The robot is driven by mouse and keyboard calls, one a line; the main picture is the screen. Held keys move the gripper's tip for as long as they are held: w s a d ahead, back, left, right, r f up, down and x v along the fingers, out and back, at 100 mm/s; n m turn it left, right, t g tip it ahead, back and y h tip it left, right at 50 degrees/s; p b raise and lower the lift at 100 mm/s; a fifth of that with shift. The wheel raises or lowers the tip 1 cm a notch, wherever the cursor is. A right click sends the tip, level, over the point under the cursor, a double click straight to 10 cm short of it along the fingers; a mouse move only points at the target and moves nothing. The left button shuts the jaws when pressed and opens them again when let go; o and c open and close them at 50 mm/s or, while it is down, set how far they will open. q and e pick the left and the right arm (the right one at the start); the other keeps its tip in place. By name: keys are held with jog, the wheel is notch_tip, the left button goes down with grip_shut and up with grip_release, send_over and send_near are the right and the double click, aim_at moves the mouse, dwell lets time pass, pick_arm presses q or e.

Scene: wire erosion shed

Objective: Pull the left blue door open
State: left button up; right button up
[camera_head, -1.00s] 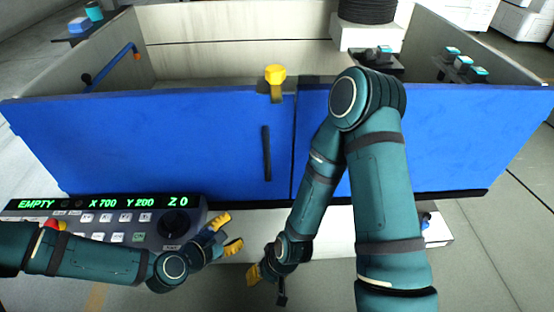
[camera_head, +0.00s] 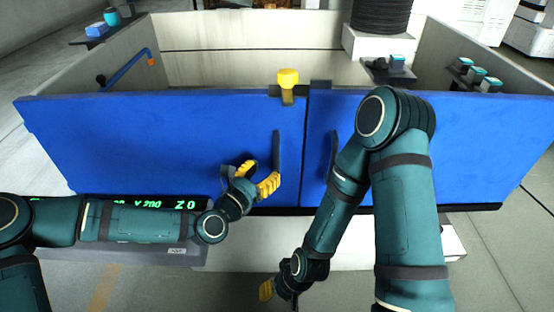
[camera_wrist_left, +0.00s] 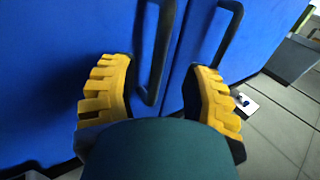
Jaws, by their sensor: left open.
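The left blue door (camera_head: 120,140) is closed, flush with the right blue door (camera_head: 470,150) across a narrow seam. Its black vertical handle (camera_head: 277,150) stands near the seam; in the left wrist view the handle (camera_wrist_left: 158,55) runs between my spread yellow fingers. A yellow knob latch (camera_head: 288,80) sits on the door's top edge above the handle. My left gripper (camera_head: 257,178) is open, just left of and below the handle's middle; I cannot tell whether it touches it. My right gripper (camera_head: 278,288) is low in front of the machine, its jaws mostly hidden.
A control panel with green readouts (camera_head: 165,204) lies under my left forearm. The right door's handle (camera_head: 333,150) is partly behind my right arm. Behind the doors is an open-topped enclosure with a black coil (camera_head: 381,15) on a white block.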

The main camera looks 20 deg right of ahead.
aim_at(275, 161)
pick_arm(q)
jog(key=x, duration=0.6)
jog(key=shift+w+d, duration=0.1)
jog(key=shift+d, duration=0.05)
grip_shut()
